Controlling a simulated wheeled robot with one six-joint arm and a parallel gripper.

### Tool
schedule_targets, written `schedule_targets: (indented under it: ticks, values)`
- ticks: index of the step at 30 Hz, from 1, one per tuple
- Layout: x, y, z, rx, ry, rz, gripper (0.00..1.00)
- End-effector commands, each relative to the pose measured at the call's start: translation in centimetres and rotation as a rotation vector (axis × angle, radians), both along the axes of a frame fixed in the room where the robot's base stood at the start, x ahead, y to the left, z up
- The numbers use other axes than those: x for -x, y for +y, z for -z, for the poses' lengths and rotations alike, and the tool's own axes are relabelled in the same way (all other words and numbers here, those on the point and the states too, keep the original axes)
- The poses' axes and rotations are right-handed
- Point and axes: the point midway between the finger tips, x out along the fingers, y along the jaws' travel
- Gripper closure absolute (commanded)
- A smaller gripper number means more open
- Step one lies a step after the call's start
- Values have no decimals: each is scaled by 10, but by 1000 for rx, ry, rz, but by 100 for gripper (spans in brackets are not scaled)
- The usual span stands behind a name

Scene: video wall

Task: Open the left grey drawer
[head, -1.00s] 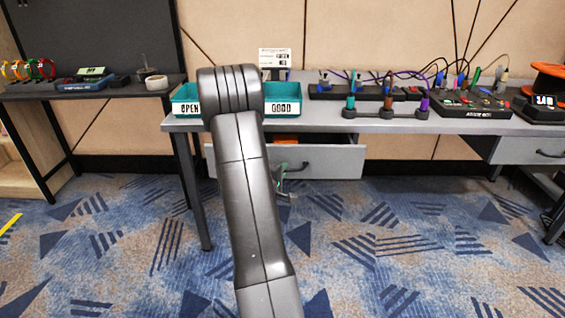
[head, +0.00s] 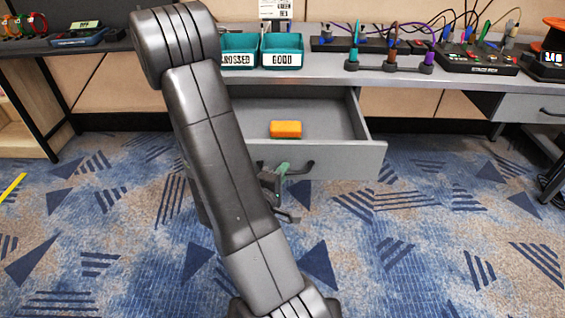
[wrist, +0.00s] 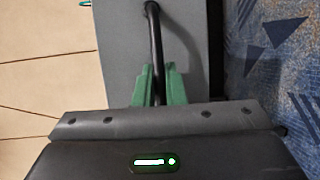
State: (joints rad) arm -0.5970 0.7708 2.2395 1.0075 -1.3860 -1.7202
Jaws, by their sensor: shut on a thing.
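The left grey drawer (head: 345,160) under the desk is pulled well out, and its inside shows from above. An orange block (head: 285,129) lies in it. Its black handle (head: 302,168) is on the front panel, partly hidden by my arm. My gripper (head: 276,178) is at the handle, mostly behind my arm. In the wrist view, the green fingers of my gripper (wrist: 158,88) are closed around the dark handle bar (wrist: 154,35), against the grey drawer front (wrist: 115,50).
The grey desk (head: 310,72) carries teal bins (head: 282,48), a rack of coloured tools (head: 390,65) and a black panel (head: 475,60). Another grey drawer (head: 520,108) at the right is shut. The carpet in front is clear.

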Motion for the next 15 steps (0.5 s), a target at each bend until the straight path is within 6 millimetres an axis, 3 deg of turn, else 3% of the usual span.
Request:
schedule_targets:
  ticks: [6, 15]
  values:
    - [13, 0, 0, 0, 1, 0, 100]
    - [14, 0, 0, -1, 0, 0, 100]
